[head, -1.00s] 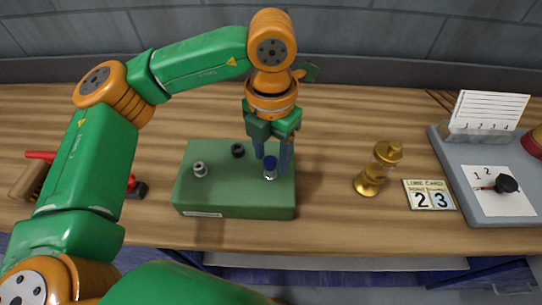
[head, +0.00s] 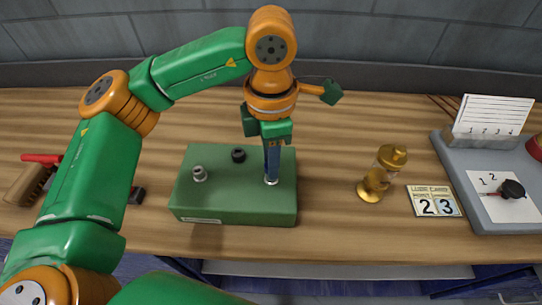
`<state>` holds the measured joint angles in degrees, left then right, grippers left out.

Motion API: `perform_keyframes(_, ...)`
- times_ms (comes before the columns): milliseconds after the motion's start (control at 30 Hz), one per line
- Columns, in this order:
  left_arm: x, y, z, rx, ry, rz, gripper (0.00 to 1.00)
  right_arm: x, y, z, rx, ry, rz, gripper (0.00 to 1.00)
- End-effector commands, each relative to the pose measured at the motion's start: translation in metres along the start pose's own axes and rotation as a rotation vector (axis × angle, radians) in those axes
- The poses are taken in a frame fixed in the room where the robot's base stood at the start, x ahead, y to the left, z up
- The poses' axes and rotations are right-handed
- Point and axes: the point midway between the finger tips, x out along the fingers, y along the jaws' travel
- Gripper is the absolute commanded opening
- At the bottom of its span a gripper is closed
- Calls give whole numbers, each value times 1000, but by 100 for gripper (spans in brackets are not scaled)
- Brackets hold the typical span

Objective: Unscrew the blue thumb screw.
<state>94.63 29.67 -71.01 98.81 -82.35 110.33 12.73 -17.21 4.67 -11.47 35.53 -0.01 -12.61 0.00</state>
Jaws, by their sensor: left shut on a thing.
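The blue thumb screw is mostly hidden behind my left gripper's fingers; its pale metal base (head: 271,182) shows at the top of the green block (head: 235,208). My left gripper (head: 272,172) points straight down over the right part of the block and is shut on the screw. A grey screw (head: 200,174) and a black screw (head: 238,155) stand on the same block to the left. My right gripper is not in view.
A grey panel with a black knob (head: 512,189) is at far right. A red-handled tool (head: 40,160) lies at left, partly behind my arm.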

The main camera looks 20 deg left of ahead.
Motion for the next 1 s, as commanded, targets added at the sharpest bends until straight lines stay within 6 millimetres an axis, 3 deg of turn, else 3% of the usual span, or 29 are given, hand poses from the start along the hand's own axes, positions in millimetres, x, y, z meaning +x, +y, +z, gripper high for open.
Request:
perform_keyframes(233,2,0,0,-377,-2,0,0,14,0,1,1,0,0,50)
perform_keyframes(467,0,0,0,-404,-1,0,0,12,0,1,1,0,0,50)
perform_keyframes(700,2,0,0,-777,-1,0,0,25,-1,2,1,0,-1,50)
perform_keyframes(1000,2,0,0,-872,-2,0,0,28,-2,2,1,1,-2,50)
